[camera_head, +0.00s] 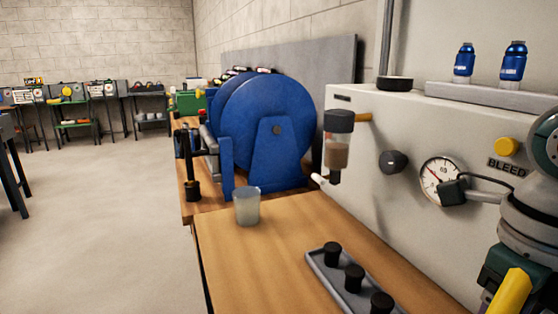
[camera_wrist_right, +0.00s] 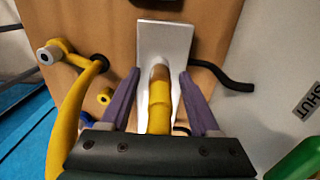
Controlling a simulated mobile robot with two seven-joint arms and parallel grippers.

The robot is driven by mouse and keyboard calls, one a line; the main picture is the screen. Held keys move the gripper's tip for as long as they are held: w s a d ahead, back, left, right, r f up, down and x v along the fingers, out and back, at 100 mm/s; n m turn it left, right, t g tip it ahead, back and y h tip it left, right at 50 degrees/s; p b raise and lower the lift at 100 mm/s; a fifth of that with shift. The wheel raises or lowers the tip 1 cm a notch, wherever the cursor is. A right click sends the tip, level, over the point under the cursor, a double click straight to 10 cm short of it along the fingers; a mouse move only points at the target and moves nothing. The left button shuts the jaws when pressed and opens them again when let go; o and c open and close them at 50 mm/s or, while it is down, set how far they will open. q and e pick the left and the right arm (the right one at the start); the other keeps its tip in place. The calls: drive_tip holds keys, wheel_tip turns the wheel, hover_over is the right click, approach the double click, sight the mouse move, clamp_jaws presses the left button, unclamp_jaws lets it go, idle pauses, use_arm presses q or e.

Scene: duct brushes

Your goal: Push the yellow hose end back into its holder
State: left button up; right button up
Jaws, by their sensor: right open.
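In the right wrist view, a yellow hose end (camera_wrist_right: 158,112) with a brownish tip lies between the fingers of my right gripper (camera_wrist_right: 156,80). The two purple fingers stand apart, one on each side, with gaps to the hose end. The tip overlaps a pale, flat piece (camera_wrist_right: 165,40), which may be the holder. I cannot tell how deep the hose end sits. The gripper's black body hides the hose end's lower part. In the head view my right arm is at the right edge, and its fingers are not seen. My left gripper is not in view.
A yellow tube (camera_wrist_right: 70,115) with a grey-ended arm lies left of my right gripper; a black bent rod (camera_wrist_right: 225,82) is right. In the head view, a cup (camera_head: 247,207), a tray of black knobs (camera_head: 318,265) and a gauge (camera_head: 441,180) are near. The front bench is partly clear.

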idle(0.3)
clamp_jaws()
idle(0.4)
idle(0.4)
idle(0.6)
drive_tip(key=shift+r+p, duration=0.45)
drive_tip(key=shift+r, duration=0.15)
drive_tip(key=shift+r+p, duration=1.95)
drive_tip(key=shift+r, duration=0.45)
